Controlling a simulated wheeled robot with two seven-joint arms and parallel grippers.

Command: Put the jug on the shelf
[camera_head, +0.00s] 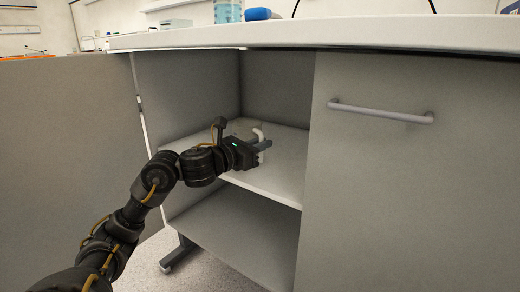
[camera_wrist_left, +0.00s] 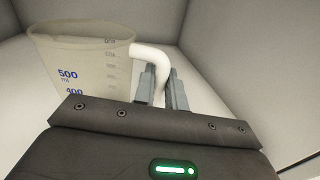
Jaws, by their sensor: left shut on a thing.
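The jug (camera_wrist_left: 82,65) is a clear measuring jug with dark volume marks and a white handle (camera_wrist_left: 149,56). It fills the upper left of the left wrist view and looks upright. My left gripper (camera_wrist_left: 164,85) is shut on the handle. In the head view my left gripper (camera_head: 262,143) is inside the open cabinet, at the shelf (camera_head: 272,181). The jug is mostly hidden there behind the gripper, and its white handle (camera_head: 260,133) shows. I cannot tell whether the jug's base touches the shelf. My right gripper is not in view.
The cabinet's left door (camera_head: 65,150) stands open. The right door (camera_head: 410,180) is shut and has a bar handle (camera_head: 381,111). The countertop (camera_head: 300,36) overhangs above. The shelf around the jug is clear, and a lower compartment (camera_head: 235,235) is empty.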

